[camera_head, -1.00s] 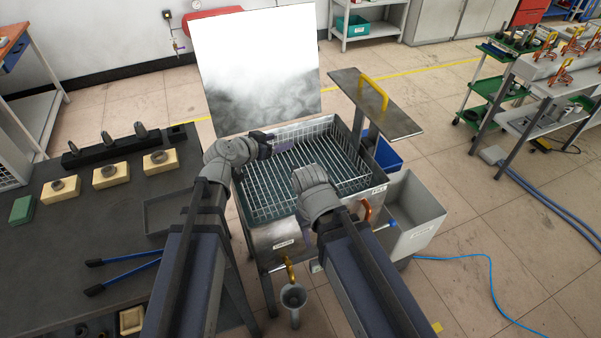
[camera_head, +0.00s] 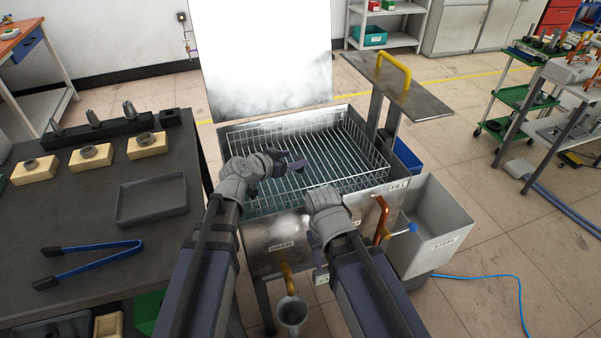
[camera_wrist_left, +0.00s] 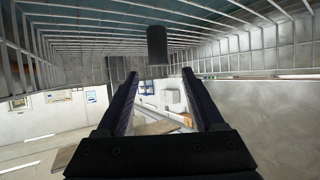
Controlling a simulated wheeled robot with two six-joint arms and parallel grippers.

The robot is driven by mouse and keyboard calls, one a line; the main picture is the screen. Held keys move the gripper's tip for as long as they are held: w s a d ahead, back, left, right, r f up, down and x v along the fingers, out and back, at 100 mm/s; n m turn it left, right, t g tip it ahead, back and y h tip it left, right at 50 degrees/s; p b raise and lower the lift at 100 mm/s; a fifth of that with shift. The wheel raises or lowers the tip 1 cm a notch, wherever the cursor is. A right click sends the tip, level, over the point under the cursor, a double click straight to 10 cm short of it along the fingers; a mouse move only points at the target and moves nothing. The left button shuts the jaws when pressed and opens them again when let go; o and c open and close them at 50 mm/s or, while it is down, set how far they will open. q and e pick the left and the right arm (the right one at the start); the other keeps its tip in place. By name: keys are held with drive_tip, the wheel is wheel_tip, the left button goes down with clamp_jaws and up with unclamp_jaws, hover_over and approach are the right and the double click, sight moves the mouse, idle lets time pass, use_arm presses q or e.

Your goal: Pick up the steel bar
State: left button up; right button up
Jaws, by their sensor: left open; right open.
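A dark upright-looking cylinder, likely the steel bar (camera_wrist_left: 157,45), shows in the left wrist view against the wire basket (camera_wrist_left: 225,55), beyond my fingertips and between their lines. I cannot make it out in the head view. My left gripper (camera_head: 291,166) is over the left part of the basket (camera_head: 350,137) in the tank. It is open and empty, with both fingers showing in the left wrist view (camera_wrist_left: 160,88). My right gripper (camera_head: 318,254) is mostly hidden by its own wrist at the tank's front; it is open, and nothing shows in it.
The tank (camera_head: 262,238) has a raised pale lid panel (camera_head: 262,60) behind it and a yellow-handled plate (camera_head: 410,92) at its right. A grey bin (camera_head: 440,215) stands right of it. The left table (camera_head: 150,220) holds tongs (camera_head: 90,262), a tray (camera_head: 152,200) and several blocks.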

sight(302, 158)
use_arm(q)
drive_tip(key=shift+b+x, duration=0.55)
drive_tip(key=shift+x, duration=0.7)
drive_tip(key=shift+f+b+x, duration=0.2)
drive_tip(key=shift+b+x, duration=0.5)
drive_tip(key=shift+x, duration=0.6)
drive_tip(key=shift+f+b+x, duration=0.15)
drive_tip(key=shift+b+x, duration=0.55)
drive_tip(key=shift+x, duration=0.65)
drive_tip(key=shift+s+a, duration=0.1)
drive_tip(key=shift+s, duration=0.2)
drive_tip(key=shift+r, duration=0.1)
clamp_jaws()
